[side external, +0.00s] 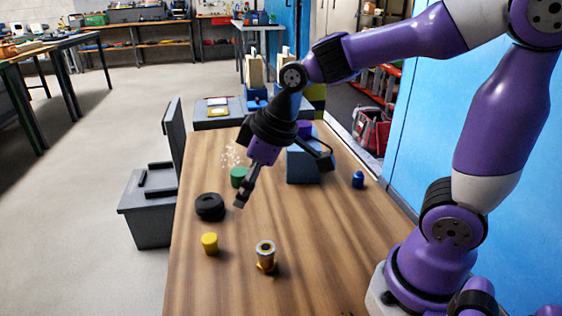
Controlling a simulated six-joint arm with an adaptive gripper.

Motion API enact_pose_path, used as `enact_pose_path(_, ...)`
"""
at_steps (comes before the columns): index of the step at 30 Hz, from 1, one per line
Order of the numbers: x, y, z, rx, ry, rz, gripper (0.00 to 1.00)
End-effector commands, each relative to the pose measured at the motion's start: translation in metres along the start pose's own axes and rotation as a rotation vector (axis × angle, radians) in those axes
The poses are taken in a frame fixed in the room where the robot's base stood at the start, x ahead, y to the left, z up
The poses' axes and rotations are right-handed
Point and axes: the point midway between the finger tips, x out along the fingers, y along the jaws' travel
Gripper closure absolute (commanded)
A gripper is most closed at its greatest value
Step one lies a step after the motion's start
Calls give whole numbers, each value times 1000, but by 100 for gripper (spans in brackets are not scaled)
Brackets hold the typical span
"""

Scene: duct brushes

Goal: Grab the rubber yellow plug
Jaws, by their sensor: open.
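The yellow plug (210,243) is a small cylinder standing upright on the wooden table (200,290), near its left side. My gripper (283,182) is open and tilted downward above the middle of the table, up and to the right of the yellow plug and apart from it. One finger points down to the left and the other reaches out to the right. Nothing shows between the fingers.
A black ring (210,206) lies just behind the yellow plug. A metal and brass fitting (265,256) stands to its right. A green cylinder (238,176), a blue box (303,168) and a small blue piece (358,179) are farther back. The front left of the table is clear.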

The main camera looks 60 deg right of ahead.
Motion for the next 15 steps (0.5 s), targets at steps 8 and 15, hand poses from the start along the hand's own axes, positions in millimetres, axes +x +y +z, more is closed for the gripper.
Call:
enact_pose_path(8,52,-6,-22,-143,-18,-89,27)
enact_pose_path(15,91,-10,-21,-150,-19,-94,27)
